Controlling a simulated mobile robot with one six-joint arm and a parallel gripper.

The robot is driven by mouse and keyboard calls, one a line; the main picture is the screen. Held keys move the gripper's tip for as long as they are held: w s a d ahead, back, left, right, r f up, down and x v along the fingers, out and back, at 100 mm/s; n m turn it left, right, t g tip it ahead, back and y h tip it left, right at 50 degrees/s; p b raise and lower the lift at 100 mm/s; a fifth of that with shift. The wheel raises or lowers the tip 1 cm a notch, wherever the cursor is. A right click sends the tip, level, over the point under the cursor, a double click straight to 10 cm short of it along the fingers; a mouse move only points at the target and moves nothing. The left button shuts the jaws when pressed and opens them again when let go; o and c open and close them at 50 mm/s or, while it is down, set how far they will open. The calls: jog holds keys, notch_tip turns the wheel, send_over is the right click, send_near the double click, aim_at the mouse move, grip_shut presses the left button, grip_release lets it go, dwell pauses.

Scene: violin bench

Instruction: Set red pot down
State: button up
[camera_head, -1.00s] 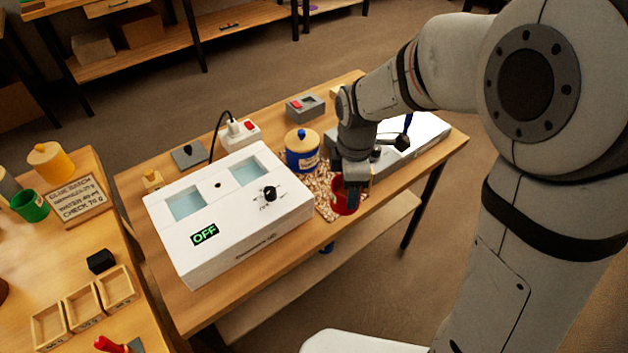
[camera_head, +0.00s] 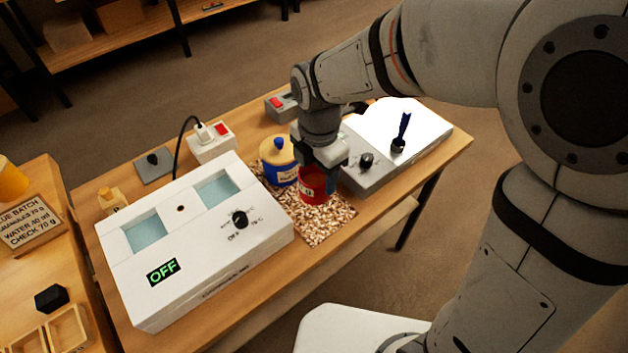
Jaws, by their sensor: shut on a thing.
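The red pot (camera_head: 313,187) is held in my gripper (camera_head: 318,170) over the speckled mat (camera_head: 325,224) on the bench. My gripper points down and is shut on the pot's upper part, which it partly hides. The pot looks upright, near the mat's middle. I cannot tell whether its base touches the mat. A blue pot with a tan lid (camera_head: 279,162) stands just to the left of the red pot, at the mat's back end.
A white two-well heater (camera_head: 197,245) reading OFF stands left of the mat. A grey device with a knob and white top (camera_head: 378,162) stands to the right. A plugged socket box (camera_head: 211,143) is at the back. The mat's front part is clear.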

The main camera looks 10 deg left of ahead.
aim_at(319, 193)
notch_tip(319, 193, down, 8)
jog(key=shift+w+d+r, duration=0.15)
dwell(0.3)
jog(key=shift+f+b, duration=0.2)
jog(key=shift+b, duration=0.1)
jog(key=o, duration=1.1)
jog(key=shift+r, duration=0.15)
